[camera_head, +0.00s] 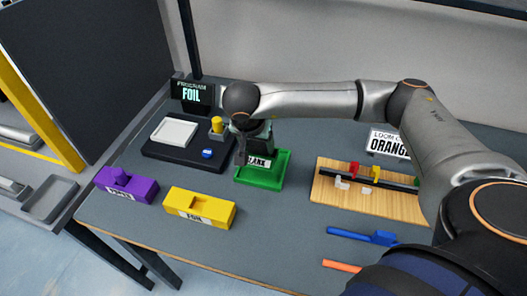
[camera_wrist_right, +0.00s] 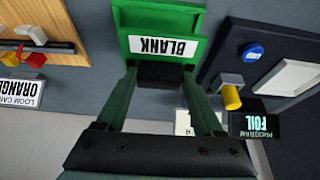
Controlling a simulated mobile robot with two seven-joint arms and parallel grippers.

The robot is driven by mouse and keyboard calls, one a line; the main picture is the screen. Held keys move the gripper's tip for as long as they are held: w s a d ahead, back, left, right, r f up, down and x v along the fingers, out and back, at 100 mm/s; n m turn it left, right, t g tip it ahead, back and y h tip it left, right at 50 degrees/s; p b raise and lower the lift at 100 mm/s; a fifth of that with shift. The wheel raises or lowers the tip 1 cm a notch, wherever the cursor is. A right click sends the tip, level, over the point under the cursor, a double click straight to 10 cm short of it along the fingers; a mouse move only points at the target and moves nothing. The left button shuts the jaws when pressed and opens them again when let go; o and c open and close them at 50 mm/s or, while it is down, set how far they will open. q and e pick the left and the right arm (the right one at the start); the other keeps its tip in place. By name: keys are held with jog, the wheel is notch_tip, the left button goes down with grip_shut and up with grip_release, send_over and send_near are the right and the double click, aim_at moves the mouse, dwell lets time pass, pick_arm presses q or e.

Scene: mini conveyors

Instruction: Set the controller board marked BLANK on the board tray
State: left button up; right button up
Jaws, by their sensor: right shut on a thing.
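My right gripper (camera_head: 243,152) is shut on a dark block between its fingertips, which I take as the controller board; its white BLANK label (camera_head: 257,161) faces the front. The block (camera_wrist_right: 160,75) also shows between the fingers in the right wrist view, with the label (camera_wrist_right: 163,46) just past it. The green board tray (camera_head: 262,183) lies directly under and around the label in the head view. The fingers hide part of the board, and I cannot tell whether it touches the tray floor. My left gripper is not in view.
A dark programmer base (camera_head: 190,160) stands left of the tray, with a FOIL screen (camera_head: 191,95) behind. A wooden rack (camera_head: 350,198), blue tool (camera_head: 360,236) and orange piece (camera_head: 341,265) are at right.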

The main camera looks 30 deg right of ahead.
aim_at(261, 144)
jog(key=shift+w+d+f, duration=0.2)
jog(key=shift+d+f, duration=0.3)
jog(key=shift+f, duration=0.1)
jog(key=shift+w+d+f, duration=0.2)
jog(key=shift+d+f, duration=0.25)
jog(key=shift+f, duration=0.1)
jog(key=f, duration=0.3)
jog(key=shift+d+f+p, duration=0.1)
jog(key=shift+d+p, duration=0.2)
jog(key=shift+p, duration=0.05)
jog(key=shift+w+f, duration=0.1)
jog(key=shift+f, duration=0.2)
jog(key=shift+f, duration=0.15)
jog(key=o, duration=1.4)
jog(key=shift+o, duration=0.2)
